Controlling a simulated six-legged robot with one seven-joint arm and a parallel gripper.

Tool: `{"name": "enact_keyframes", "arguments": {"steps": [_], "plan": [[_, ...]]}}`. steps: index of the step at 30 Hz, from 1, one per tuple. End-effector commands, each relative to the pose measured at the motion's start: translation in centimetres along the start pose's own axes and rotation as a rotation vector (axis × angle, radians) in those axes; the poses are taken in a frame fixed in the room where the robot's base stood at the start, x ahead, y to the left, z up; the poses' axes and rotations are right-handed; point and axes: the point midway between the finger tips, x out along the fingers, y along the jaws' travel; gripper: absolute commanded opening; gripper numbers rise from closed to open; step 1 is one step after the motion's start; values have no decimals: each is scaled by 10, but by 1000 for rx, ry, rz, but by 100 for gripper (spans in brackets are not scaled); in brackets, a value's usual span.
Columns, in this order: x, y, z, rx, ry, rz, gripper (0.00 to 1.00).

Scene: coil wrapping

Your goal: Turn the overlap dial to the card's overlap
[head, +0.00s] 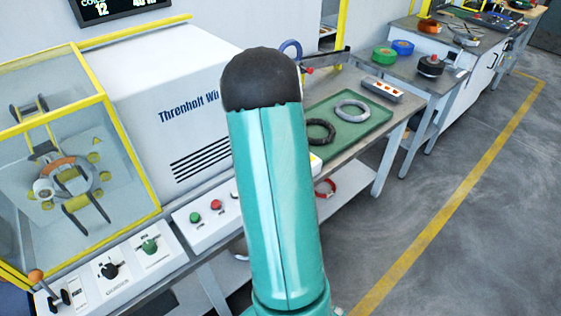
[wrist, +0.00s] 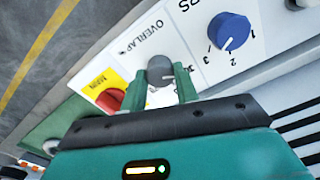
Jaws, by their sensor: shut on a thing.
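In the wrist view the overlap dial (wrist: 160,69) is a dark grey round knob on a white panel, beside the printed word OVERLAP. My gripper (wrist: 165,80) is shut on this dial, with a green finger on each side of it. The dial's scale is mostly hidden by the fingers and gripper body, so its setting cannot be read. In the head view my teal arm hides the gripper and the overlap dial. I cannot make out the overlap card in either view.
A blue dial (wrist: 229,31) with numbers sits close beside the overlap dial. A red main switch (wrist: 110,99) on a yellow plate is on the other side. The wrapping machine (head: 165,90) stands left, a green tray (head: 360,128) with rings right.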

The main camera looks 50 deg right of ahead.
Motion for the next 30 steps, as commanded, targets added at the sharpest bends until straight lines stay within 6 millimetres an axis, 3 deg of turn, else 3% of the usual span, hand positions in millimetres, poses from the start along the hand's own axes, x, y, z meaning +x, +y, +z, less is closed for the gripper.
{"name": "enact_keyframes", "arguments": {"steps": [4,5,7,8,20,30], "plan": [[0,0,0,-1,1,0,7],[0,0,0,0,0,0,36],[0,0,0,0,1,0,50],[0,0,0,0,1,0,52],[-10,0,-1,0,3,1,52],[-77,0,-1,-1,6,1,52]]}}
